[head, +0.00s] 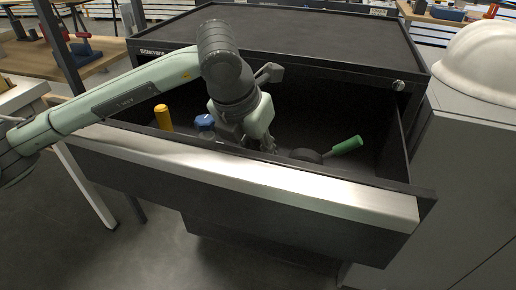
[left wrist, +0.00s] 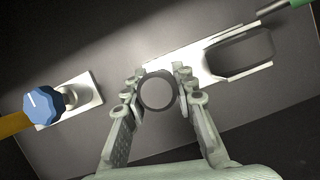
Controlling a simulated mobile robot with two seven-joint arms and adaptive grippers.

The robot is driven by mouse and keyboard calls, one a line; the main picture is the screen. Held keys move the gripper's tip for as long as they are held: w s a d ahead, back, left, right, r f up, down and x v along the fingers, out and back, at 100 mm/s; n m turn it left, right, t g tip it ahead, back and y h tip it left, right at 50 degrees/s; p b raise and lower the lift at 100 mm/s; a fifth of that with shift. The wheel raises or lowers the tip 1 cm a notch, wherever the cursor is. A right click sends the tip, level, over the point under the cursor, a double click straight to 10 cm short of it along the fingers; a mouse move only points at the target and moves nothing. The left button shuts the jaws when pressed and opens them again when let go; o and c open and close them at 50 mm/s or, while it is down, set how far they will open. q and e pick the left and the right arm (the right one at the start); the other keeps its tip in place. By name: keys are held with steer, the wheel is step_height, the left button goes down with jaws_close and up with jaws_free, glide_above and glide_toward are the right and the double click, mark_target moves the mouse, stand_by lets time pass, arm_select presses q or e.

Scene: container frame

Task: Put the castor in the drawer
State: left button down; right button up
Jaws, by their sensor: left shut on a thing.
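The drawer (head: 240,172) is pulled open under the black cabinet top. My left gripper (head: 268,148) reaches down into it from above, fingers pointing at the drawer floor. In the left wrist view, the fingers of my left gripper (left wrist: 158,85) are closed on both sides of a round, dark-rimmed piece with a grey middle, which looks like the castor (left wrist: 157,74). It is low in the drawer. I cannot tell whether it touches the floor. In the head view, the gripper and drawer front hide it.
In the drawer, a yellow-handled thing (head: 163,117) and a blue-knobbed thing (head: 204,122) lie left of my gripper. A dark rounded thing (head: 305,155) and a green handle (head: 346,146) lie right. A white helmet (head: 485,60) sits on the grey cabinet at right.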

arm_select(q)
steer(key=c, duration=1.2)
jaws_free()
steer(key=v, duration=1.2)
